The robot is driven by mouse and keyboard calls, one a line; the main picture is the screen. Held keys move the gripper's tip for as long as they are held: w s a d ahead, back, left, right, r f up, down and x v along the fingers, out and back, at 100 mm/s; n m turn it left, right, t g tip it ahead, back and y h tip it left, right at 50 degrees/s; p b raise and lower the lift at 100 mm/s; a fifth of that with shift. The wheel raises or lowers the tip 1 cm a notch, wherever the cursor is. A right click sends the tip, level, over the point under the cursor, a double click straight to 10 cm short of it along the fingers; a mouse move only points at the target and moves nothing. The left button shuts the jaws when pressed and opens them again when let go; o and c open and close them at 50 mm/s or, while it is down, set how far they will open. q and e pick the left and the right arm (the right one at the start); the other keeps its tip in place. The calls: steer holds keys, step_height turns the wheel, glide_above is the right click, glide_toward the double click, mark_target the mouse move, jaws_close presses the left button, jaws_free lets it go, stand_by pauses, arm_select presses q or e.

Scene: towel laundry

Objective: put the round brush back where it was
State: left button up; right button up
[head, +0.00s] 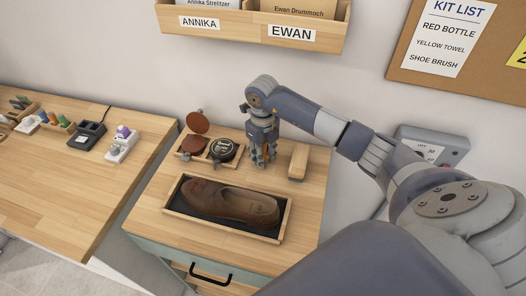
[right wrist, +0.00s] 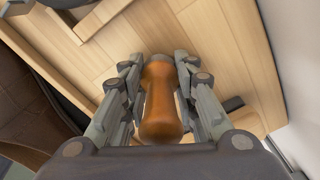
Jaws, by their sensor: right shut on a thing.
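My right gripper (head: 262,163) is over the wooden cabinet top, between the small tray of tins and a wooden block. In the right wrist view the right gripper (right wrist: 160,100) is shut on the round brush (right wrist: 161,105), whose orange-brown, waisted wooden handle stands between the fingers. Its bristle end is not clear to see. In the head view the fingers mostly hide the brush. I cannot tell whether the brush touches the top. My left gripper is not in view.
The small tray (head: 186,156) holds a brown open tin (head: 193,146) and a black tin (head: 222,150). The wooden block (head: 298,160) stands just right of the gripper. A brown shoe (head: 230,203) lies in a dark-lined tray (head: 283,222) in front. A grey wall box (head: 440,143) is at right.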

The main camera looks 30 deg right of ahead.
steer(key=shift+f, duration=0.1)
steer(key=o, duration=1)
steer(key=shift+o, duration=0.2)
step_height(320, 180, up, 11)
steer(key=b, duration=0.4)
steer(key=shift+r, duration=0.55)
